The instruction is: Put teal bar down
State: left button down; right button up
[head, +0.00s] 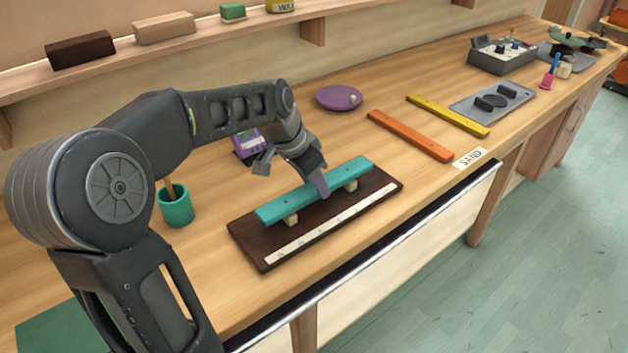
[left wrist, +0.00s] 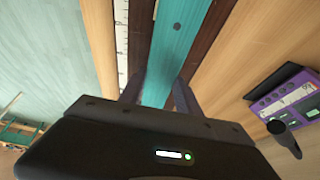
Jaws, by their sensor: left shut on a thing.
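The teal bar (head: 285,204) lies along a dark brown board (head: 250,240), over small pale blocks (head: 351,185) that stand on the board. I cannot tell whether the bar rests fully on the blocks. A white marked strip (head: 320,231) runs along the board's front. My left gripper (head: 322,188) is shut on the teal bar near its middle, coming down from above. In the left wrist view the teal bar (left wrist: 178,35) passes between the two fingers, with the dark board (left wrist: 208,35) beneath. My right gripper is out of view.
An orange bar (head: 410,136) and a yellow bar (head: 447,116) lie to the right, near a "SAND" label (head: 470,158). A purple dish (head: 339,98), a purple device (head: 246,146) and a teal cup (head: 176,207) stand around the board. A grey tray (head: 510,100) lies farther right.

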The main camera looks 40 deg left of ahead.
pick_arm(q)
jog(key=shift+f, duration=0.25)
jog(key=c, duration=0.9)
grip_release()
jog(key=shift+o, duration=0.2)
jog(key=shift+r+p, duration=0.35)
jog(key=shift+r, duration=0.2)
jog(key=v, duration=1.2)
jog(key=shift+r, duration=0.1)
